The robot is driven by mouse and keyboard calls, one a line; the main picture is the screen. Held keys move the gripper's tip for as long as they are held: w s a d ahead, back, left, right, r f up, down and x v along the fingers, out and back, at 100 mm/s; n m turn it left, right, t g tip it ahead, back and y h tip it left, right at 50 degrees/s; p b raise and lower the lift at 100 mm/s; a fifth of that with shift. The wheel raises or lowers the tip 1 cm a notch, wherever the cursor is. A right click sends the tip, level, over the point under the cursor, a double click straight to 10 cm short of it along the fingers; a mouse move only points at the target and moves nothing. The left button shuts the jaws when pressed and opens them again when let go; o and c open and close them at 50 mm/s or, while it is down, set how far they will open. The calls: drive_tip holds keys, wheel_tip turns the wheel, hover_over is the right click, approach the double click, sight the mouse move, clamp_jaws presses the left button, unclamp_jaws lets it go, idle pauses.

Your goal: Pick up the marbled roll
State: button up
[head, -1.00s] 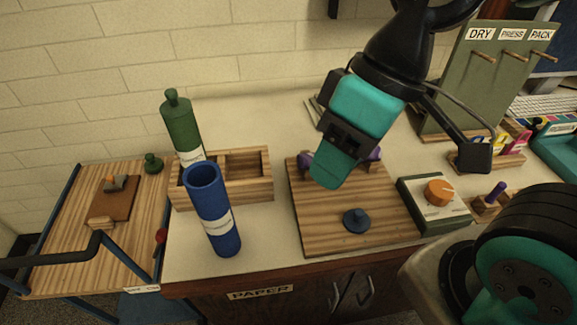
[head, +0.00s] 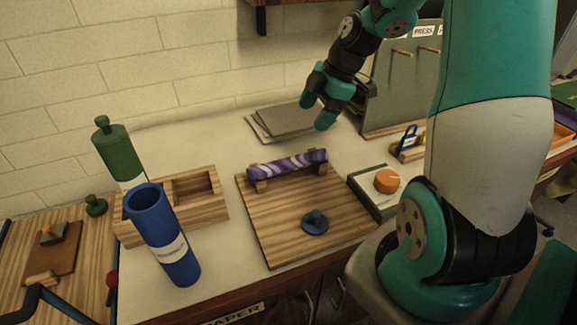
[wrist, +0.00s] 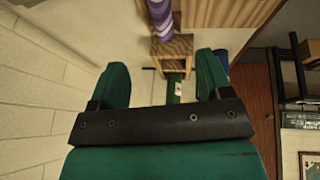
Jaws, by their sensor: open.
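The marbled roll (head: 290,164), purple with white swirls, lies across two small wooden supports at the back of a wooden board (head: 278,214). Its purple and white end also shows at the top of the wrist view (wrist: 174,22). My gripper (head: 317,109) is open and empty. In the head view it appears above and to the right of the roll, in front of the grey sheets, apart from the roll. In the wrist view its two green fingers (wrist: 163,76) are spread apart, with the roll beyond them near the top edge.
A blue knob (head: 315,222) sits on the board. A blue cylinder (head: 164,238), a green bottle (head: 119,154) and a divided wooden box (head: 206,211) stand left. Grey sheets (head: 275,123) lie behind. A box with an orange dial (head: 386,181) stands right of the board.

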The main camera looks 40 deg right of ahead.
drive_tip(key=p, duration=0.2)
hover_over(288, 160)
drive_tip(key=s+d, duration=0.1)
wheel_tip(288, 160, down, 10)
drive_tip(key=shift+s+d+r, duration=0.15)
drive_tip(key=shift+r, duration=0.1)
drive_tip(key=shift+d+p+x, duration=0.1)
drive_tip(key=shift+p+x, duration=0.4)
drive_tip(key=shift+x, duration=1.1)
drive_tip(key=shift+d+p+x, duration=0.15)
drive_tip(key=shift+p+x, duration=0.3)
drive_tip(key=shift+x, duration=1.15)
drive_tip(key=c, duration=1)
